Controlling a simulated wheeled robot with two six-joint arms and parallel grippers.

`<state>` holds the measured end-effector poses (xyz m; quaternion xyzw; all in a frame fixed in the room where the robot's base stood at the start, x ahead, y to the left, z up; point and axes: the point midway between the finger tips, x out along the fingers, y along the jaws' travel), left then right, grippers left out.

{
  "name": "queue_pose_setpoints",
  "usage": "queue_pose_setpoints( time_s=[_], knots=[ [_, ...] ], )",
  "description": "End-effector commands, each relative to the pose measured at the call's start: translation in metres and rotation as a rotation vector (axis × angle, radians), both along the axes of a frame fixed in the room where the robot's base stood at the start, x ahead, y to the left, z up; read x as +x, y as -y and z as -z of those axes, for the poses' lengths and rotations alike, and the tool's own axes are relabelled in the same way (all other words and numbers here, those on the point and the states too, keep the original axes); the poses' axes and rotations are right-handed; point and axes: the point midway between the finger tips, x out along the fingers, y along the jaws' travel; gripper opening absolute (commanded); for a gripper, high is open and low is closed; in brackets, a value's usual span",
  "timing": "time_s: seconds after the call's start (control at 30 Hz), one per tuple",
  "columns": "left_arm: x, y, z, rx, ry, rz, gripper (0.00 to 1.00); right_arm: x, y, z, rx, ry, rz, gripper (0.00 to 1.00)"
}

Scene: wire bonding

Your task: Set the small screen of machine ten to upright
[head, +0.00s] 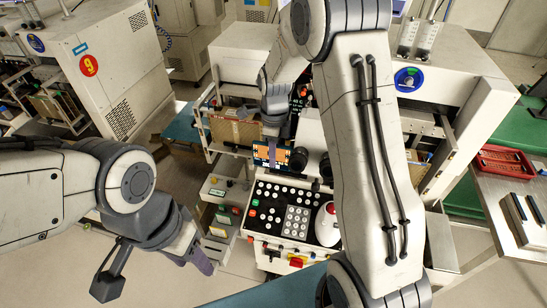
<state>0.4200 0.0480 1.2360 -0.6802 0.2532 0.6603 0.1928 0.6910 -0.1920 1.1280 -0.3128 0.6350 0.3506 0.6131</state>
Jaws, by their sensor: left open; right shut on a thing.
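The small screen (263,154) shows an orange and blue picture. It sits above the back edge of the control panel (262,200) of the middle machine; I cannot tell its exact tilt. My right arm arches over the machine, and my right gripper (272,146) reaches down to the screen and is shut on it, with a finger across its front. No number shows on this machine. My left gripper (155,272) is open and empty, low at the left, well apart from the panel.
A white machine (115,65) with a red number 9 stands at the upper left. A steel table (500,195) with a red tray (503,161) is at the right. Bare floor lies between my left gripper and machine nine.

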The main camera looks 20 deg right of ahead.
Motion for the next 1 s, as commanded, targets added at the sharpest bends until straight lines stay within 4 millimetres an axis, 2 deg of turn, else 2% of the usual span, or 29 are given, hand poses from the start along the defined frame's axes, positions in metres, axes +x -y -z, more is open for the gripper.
queue_pose_setpoints(
  time_s=[0.3, 0.33, 0.4, 0.77, 0.87, 1.0],
  knots=[
    [0.0, 0.0, 0.0, 0.0, 0.0, 0.0, 0.5, 0.003, 0.0, -0.003, -0.004, 0.02, 0.001, 0.0],
    [0.0, 0.0, 0.0, 0.0, 0.0, -0.001, 0.5, 0.003, 0.0, -0.003, -0.004, 0.02, 0.001, 0.25],
    [0.0, 0.0, 0.0, 0.0, 0.0, 0.0, 0.5, 0.003, 0.0, -0.003, -0.004, 0.02, 0.001, 0.47],
    [0.0, 0.0, 0.002, 0.0, 0.0, 0.0, 0.5, 0.002, 0.0, -0.004, -0.004, 0.013, 0.001, 0.47],
    [0.0, 0.0, 0.006, 0.0, 0.0, -0.001, 0.5, 0.003, 0.0, -0.013, -0.003, 0.016, 0.001, 0.47],
    [0.0, 0.0, 0.015, 0.0, 0.0, -0.002, 0.5, 0.005, 0.001, -0.039, -0.004, 0.02, 0.001, 0.47]
  ],
)
